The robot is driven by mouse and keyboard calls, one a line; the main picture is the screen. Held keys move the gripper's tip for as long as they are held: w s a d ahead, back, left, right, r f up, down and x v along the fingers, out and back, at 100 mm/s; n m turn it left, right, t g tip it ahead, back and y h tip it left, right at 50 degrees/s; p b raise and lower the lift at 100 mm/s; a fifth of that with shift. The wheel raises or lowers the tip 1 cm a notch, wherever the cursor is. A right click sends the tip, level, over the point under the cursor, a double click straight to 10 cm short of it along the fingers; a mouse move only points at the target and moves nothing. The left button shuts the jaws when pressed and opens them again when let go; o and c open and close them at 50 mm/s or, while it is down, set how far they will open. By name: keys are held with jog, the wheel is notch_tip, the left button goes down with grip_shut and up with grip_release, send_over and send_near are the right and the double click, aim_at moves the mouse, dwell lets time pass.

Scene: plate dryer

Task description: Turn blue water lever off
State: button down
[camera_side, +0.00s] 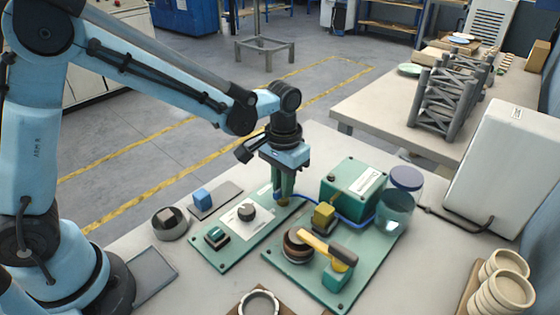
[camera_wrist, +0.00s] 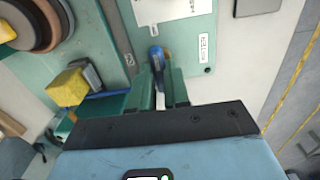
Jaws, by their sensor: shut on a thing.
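The blue water lever (camera_side: 281,202) sits at the far right end of the green panel (camera_side: 215,253). In the wrist view the lever (camera_wrist: 155,56) shows as a small blue piece between the green fingers, close to the WATER label (camera_wrist: 199,48). My gripper (camera_side: 284,192) points down over that end of the panel. Its fingers (camera_wrist: 160,76) are shut on the lever and hide part of it, so its exact angle is hard to tell.
A green box (camera_side: 352,182), a blue hose (camera_side: 345,217) and a glass jar (camera_side: 395,212) stand close to the right. A yellow-handled piece (camera_side: 327,250) is in front.

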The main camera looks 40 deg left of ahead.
jog(key=c, duration=1.1)
grip_release()
notch_tip(320, 180, up, 12)
jog(key=s+a+f+t, duration=0.2)
jog(key=s+a+t, duration=0.5)
jog(key=s+a, duration=0.2)
jog(key=shift+s, duration=1.05)
